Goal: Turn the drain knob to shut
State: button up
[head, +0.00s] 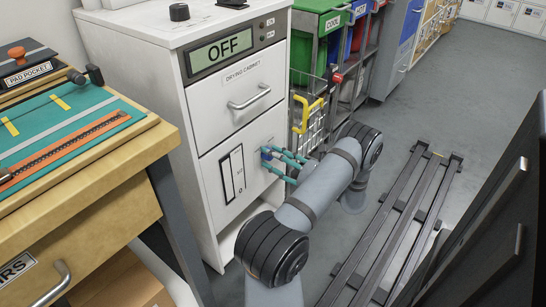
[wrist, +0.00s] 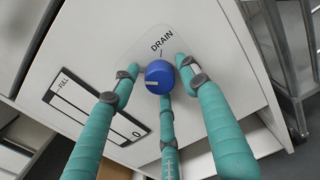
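The drain knob (wrist: 159,77) is a round blue knob on the white front of the drying cabinet (head: 205,185), below the DRAIN label (wrist: 162,39). A white mark on its face points left in the wrist view. In the head view the knob (head: 266,153) shows at my fingertips. My gripper (wrist: 157,70) has three teal fingers around the knob, one at each side and one below. Gaps show between the side fingertips and the knob, so it looks open. I cannot tell whether the lower finger touches.
A level gauge (wrist: 95,107) is left of the knob. The cabinet display (head: 222,48) reads OFF, above a drawer handle (head: 249,97). A wooden workbench (head: 85,195) stands at left. A wire basket with a yellow handle (head: 305,115) and floor rails (head: 400,220) are at right.

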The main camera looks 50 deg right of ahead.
jog(key=shift+o, duration=0.4)
jog(key=s, duration=1.2)
jog(key=shift+a, duration=0.1)
jog(key=w, duration=1.2)
